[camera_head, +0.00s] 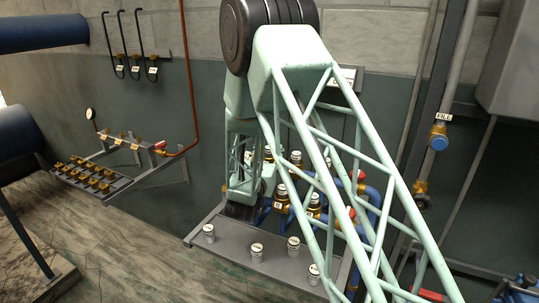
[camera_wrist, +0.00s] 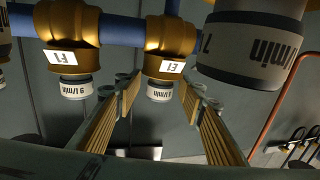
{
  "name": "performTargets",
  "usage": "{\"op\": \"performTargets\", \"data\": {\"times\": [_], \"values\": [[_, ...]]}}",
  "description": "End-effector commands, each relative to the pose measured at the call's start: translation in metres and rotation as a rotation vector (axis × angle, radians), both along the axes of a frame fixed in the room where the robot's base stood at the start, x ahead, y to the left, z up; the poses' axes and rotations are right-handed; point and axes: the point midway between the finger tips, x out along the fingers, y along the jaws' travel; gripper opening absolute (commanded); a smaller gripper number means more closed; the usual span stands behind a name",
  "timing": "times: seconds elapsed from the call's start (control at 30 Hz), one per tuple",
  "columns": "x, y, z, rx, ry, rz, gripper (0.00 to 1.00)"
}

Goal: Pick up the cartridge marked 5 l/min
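No marking that I can read says 5 l/min. In the wrist view, my gripper (camera_wrist: 160,86) is open, its ribbed fingers spread apart. A small white cartridge (camera_wrist: 160,92) under a brass fitting (camera_wrist: 168,42) shows between the fingertips; its number is too small to read, and I cannot tell how far off it is. Another cartridge (camera_wrist: 76,89), with an l/min marking, is under a second brass fitting (camera_wrist: 68,35) to the left. A large, near cartridge (camera_wrist: 250,45) at upper right seems to read 7 l/min. In the head view, the fingertips are not clearly visible.
Several white cartridges, including one at left (camera_head: 209,233) and one at right (camera_head: 294,246), stand apart on a grey shelf (camera_head: 228,243). Blue pipes (camera_head: 372,200) and brass fittings (camera_head: 281,198) rise behind it, partly hidden by my arm. A rack of brass parts (camera_head: 85,176) is at left.

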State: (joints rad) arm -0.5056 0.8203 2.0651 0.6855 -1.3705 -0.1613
Motion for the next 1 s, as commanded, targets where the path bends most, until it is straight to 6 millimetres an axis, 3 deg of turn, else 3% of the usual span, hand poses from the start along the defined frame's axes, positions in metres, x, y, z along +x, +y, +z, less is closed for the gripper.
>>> {"op": "performTargets", "data": {"times": [0.13, 0.43, 1.0], "values": [[0.0, 0.0, 0.0, 0.0, 0.0, 0.0, 0.36], [0.0, 0.0, 0.0, 0.0, 0.0, 0.0, 0.09], [0.0, 0.0, 0.011, 0.001, -0.001, 0.0, 0.08]]}}
